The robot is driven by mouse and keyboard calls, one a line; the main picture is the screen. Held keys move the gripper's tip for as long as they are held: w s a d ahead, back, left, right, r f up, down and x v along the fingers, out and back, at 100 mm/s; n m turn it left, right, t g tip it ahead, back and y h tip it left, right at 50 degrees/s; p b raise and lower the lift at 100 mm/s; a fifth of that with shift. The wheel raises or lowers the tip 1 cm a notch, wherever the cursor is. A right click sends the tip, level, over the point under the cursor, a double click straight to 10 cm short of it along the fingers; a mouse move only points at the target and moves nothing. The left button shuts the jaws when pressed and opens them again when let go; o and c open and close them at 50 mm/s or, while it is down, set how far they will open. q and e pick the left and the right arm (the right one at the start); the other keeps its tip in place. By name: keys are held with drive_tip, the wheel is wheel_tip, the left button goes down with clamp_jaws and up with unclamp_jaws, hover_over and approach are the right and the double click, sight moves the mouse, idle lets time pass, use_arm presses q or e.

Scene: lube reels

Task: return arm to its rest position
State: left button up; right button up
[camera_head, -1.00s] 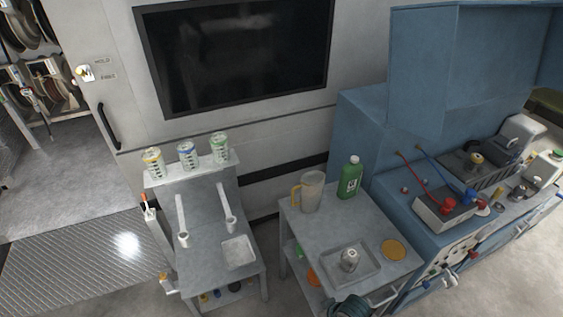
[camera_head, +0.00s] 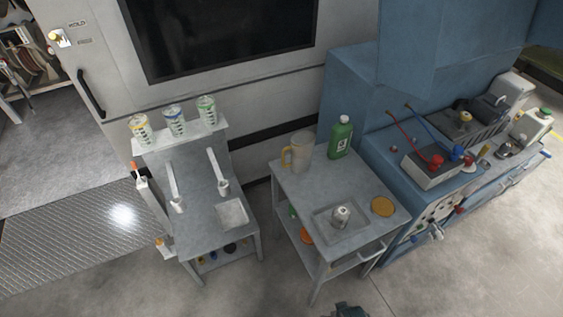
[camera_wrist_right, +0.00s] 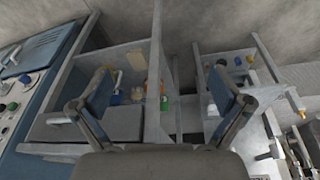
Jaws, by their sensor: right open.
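My right gripper shows in the wrist view (camera_wrist_right: 162,85), its two dark fingers spread wide with nothing between them. In the head view only a small dark part of it (camera_head: 349,311) shows at the bottom edge, in front of the grey cart (camera_head: 290,190) and apart from it. The rest of my right arm is out of the head view. My left arm and gripper are in neither view.
On the cart stand a pitcher (camera_head: 298,152), a green bottle (camera_head: 341,137), a metal part (camera_head: 340,216) in a tray and a yellow disc (camera_head: 383,207). Left is a stand (camera_head: 190,225) with three cans (camera_head: 174,121); right is a blue workbench (camera_head: 375,155). Floor in front is clear.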

drive_tip(key=s+f+g, duration=0.1)
drive_tip(key=s+f, duration=0.2)
drive_tip(key=f, duration=0.7)
drive_tip(key=s+f, duration=0.4)
drive_tip(key=f, duration=0.5)
drive_tip(key=s+d+f+g, duration=0.1)
drive_tip(key=s+d+f, duration=0.2)
drive_tip(key=s+f, duration=0.8)
drive_tip(key=s, duration=0.3)
drive_tip(key=shift+d+f+b, duration=0.2)
drive_tip(key=shift+b, duration=0.2)
